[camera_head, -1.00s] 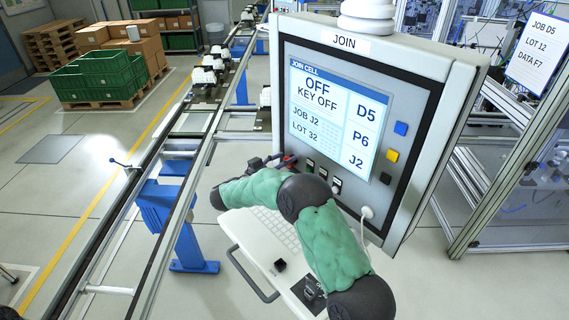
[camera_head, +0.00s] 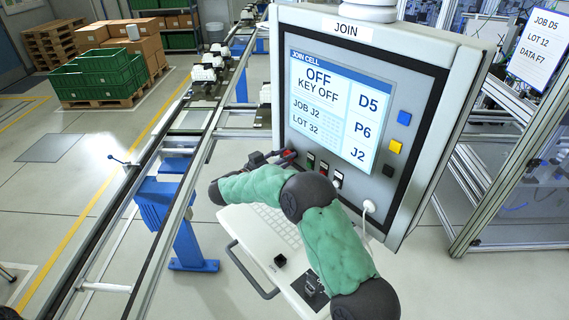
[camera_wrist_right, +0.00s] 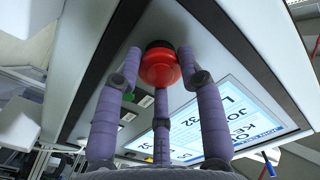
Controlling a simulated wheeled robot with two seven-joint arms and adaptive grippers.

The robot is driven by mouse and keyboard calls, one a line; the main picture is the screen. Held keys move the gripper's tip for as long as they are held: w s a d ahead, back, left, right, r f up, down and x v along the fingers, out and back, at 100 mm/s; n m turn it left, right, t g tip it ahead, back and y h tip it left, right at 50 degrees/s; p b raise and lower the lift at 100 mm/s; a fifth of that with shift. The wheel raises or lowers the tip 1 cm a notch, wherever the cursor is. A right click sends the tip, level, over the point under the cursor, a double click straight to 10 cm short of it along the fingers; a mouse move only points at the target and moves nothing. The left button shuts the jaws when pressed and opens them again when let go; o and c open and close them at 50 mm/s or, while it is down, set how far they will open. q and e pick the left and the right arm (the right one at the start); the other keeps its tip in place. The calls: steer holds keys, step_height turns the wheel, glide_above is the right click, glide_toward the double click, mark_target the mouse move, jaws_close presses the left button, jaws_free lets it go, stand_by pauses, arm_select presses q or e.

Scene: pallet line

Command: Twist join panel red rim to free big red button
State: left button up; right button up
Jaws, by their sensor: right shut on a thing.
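The join panel (camera_head: 425,105) stands at the upper right in the head view, its screen (camera_head: 330,103) reading OFF and KEY OFF. The big red button (camera_head: 289,154) shows as a small red patch at the panel's lower left edge, mostly covered by my gripper. The fingers of my right gripper (camera_wrist_right: 160,62) close around the rim from several sides. My left gripper is not in view.
A keyboard shelf (camera_head: 240,226) with a handle juts out below the panel, under my right arm. A white plug and cable (camera_head: 369,207) hang at the panel's lower edge. Blue, yellow and black buttons (camera_head: 396,146) line its right side. A conveyor (camera_head: 150,215) runs along the left.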

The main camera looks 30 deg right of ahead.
steer(key=m+b, duration=0.3)
steer(key=b, duration=0.1)
steer(key=shift+f, duration=0.2)
steer(key=shift+r+m+b, duration=0.2)
steer(key=shift+m+b, duration=1.1)
steer(key=shift+b, duration=0.25)
steer(key=o, duration=1.2)
steer(key=a, duration=0.4)
steer(key=s+a, duration=0.1)
steer(key=a, duration=0.3)
steer(key=s+a, duration=0.1)
steer(key=a, duration=0.2)
steer(key=shift+a, duration=0.4)
